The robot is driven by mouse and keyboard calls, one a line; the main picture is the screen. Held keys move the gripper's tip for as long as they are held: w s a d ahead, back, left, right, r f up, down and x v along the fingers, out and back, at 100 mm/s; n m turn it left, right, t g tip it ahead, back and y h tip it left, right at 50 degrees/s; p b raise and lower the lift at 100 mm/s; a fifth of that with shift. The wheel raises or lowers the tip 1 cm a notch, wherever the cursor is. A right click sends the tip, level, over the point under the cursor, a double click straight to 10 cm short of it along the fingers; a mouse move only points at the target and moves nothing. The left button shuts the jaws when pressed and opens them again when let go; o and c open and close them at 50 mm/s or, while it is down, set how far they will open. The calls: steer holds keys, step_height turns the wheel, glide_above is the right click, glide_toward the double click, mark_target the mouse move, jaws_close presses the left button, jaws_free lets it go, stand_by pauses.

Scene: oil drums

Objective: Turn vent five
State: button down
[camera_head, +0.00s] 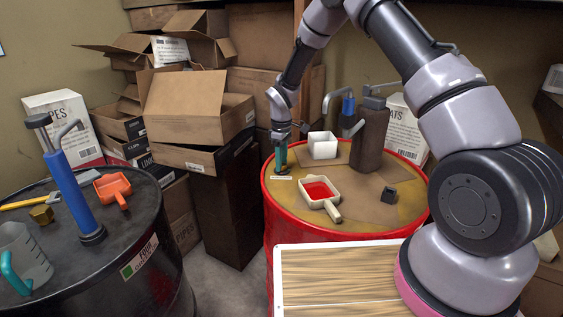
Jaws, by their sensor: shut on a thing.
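The red drum (330,231) stands at centre right, with a tan top. My gripper (281,166) points straight down at the left part of this top, just behind a small pale label (281,178) that is too small to read. It is shut on a small dark vent fitting there, which the fingers mostly hide. I cannot tell how far the vent is turned.
A red-filled scoop (320,194), white container (322,146), dark pump (369,136) and small dark block (388,194) share the red drum's top. Cardboard boxes (196,105) stack behind.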

steer(key=m, duration=0.8)
steer(key=shift+m, duration=0.4)
steer(key=m, duration=0.4)
steer(key=shift+m, duration=2.1)
steer(key=shift+c, duration=2)
jaws_free()
step_height(320, 180, up, 11)
